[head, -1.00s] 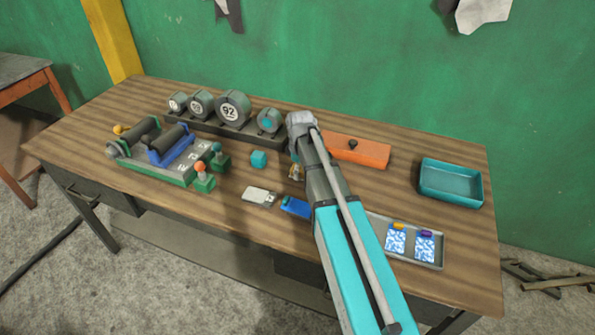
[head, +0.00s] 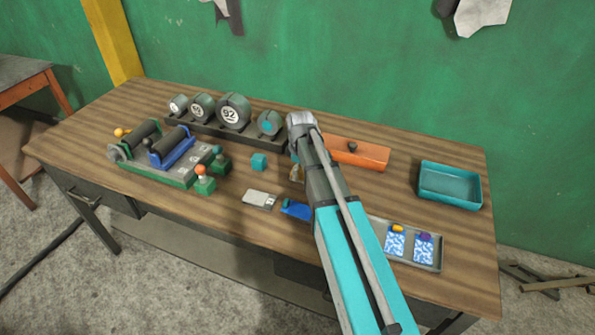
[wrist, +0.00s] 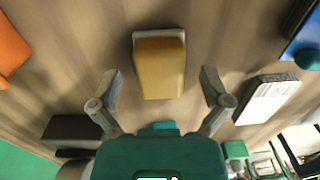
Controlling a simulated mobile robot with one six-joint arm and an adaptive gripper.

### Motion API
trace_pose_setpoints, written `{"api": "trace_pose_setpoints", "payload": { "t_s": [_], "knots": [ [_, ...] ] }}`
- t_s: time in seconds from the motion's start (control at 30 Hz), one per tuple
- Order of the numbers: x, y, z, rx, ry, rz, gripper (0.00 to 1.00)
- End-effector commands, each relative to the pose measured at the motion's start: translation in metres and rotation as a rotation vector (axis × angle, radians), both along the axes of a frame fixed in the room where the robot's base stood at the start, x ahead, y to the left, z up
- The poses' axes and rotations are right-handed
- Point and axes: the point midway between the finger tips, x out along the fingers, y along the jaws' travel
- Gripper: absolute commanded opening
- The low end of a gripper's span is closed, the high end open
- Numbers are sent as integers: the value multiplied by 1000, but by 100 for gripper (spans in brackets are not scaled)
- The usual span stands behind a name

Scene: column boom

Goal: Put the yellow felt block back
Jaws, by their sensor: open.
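The yellow felt block (wrist: 160,68), with a pale grey layer along its far edge, is on the wooden table in the wrist view. In the head view only a small part of it (head: 296,174) shows beside my arm, which hides the rest. My gripper (wrist: 160,75) is open. Its two fingers are on either side of the block in the picture, with a gap on each side. I cannot tell how far above the table the fingertips are. In the head view my arm hides the fingers.
An orange box (head: 358,153) with a dark knob and a teal tray (head: 450,187) stand to the right. A row of round weights (head: 233,111) stands behind.

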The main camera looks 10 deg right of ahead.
Motion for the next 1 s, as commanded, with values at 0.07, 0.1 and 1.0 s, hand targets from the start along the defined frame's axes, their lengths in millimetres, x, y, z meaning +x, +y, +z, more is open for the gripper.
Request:
{"api": "trace_pose_setpoints", "payload": {
  "t_s": [0.07,0.1,1.0],
  "knots": [
    [0,0,9,0,0,0,98],
    [0,0,13,0,0,0,98],
    [1,0,88,0,0,1,98]
  ]
}}
